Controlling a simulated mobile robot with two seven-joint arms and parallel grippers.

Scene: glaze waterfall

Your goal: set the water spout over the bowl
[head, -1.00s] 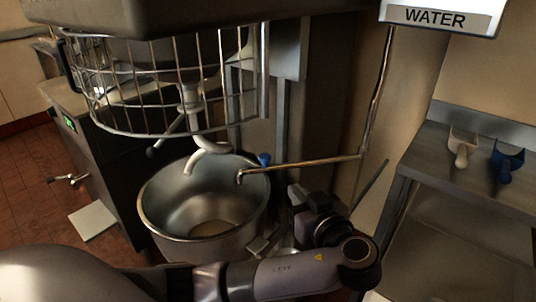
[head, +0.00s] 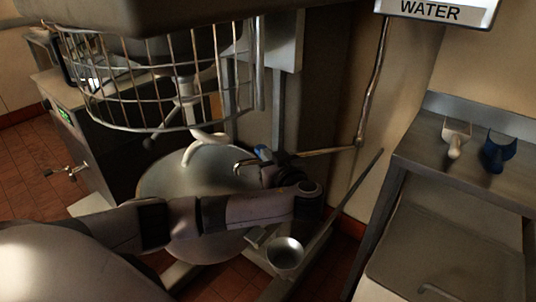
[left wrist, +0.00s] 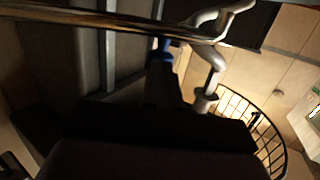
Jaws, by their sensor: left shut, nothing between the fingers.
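The water spout (head: 325,152) is a thin metal pipe running left from the wall pipe. Its bent tip (head: 238,165) appears in front of the right part of the big steel mixing bowl (head: 158,186); its height above the bowl is unclear. My left arm crosses in front of the bowl and hides much of it. My left gripper (head: 266,158) is shut and empty beside the spout; whether they touch is unclear. In the left wrist view, the spout (left wrist: 75,17) crosses the top, close beyond the dark gripper. My right gripper is not in view.
The white mixer hook (head: 205,147) and wire guard (head: 150,95) stand above the bowl. A WATER sign (head: 432,10) is upper right. A steel table (head: 425,150) at right bears a white scoop (head: 456,140) and a blue scoop (head: 499,150). A small metal cup (head: 285,255) is low, near my arm.

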